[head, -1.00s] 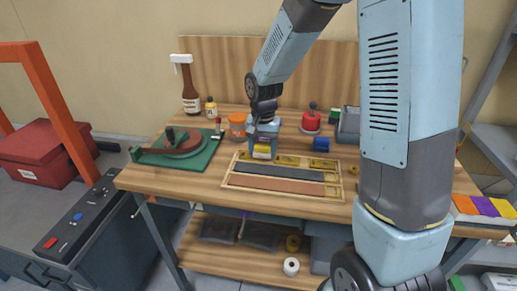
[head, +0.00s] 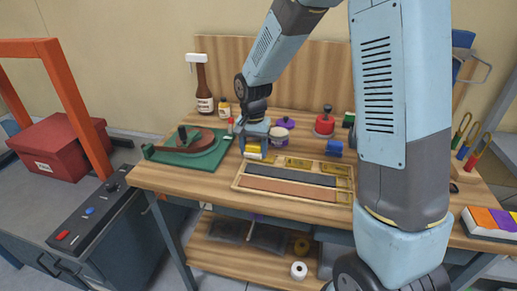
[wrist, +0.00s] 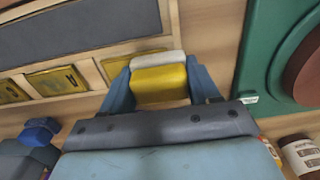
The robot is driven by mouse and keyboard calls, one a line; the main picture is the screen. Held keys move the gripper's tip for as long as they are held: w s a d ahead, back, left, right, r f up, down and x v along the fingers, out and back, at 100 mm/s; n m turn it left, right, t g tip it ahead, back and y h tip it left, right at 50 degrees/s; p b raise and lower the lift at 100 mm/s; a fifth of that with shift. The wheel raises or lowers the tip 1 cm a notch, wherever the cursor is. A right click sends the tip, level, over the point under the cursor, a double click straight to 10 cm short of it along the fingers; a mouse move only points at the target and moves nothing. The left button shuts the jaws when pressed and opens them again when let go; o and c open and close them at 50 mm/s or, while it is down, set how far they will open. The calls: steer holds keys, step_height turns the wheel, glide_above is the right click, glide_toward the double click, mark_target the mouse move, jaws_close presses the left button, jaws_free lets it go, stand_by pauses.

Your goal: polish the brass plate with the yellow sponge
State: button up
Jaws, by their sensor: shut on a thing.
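My gripper (head: 256,141) is shut on the yellow sponge (head: 254,153), near the back left corner of the wooden tray. In the wrist view, the sponge (wrist: 160,80) sits between my two blue fingers, with a pale layer along its far side. Several brass plates lie in a row along the tray's back side; one (head: 298,162) is right of the sponge in the head view. In the wrist view, a plate marked with a letter (wrist: 58,80) lies left of my gripper; another beside my finger is partly hidden. I cannot tell whether the sponge touches a plate.
The wooden tray (head: 237,184) also holds a dark grey strip (head: 290,178) and a brown strip (head: 285,193). A green board (head: 165,155) with a round brown piece lies left. Behind stand a purple pot (head: 286,123), a red pot (head: 324,125) and bottles. The bench front is clear.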

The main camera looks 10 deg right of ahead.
step_height(320, 180, up, 3)
steer(key=shift+s+d+f, duration=0.1)
steer(key=shift+s, duration=0.05)
steer(key=shift+r, duration=2.6)
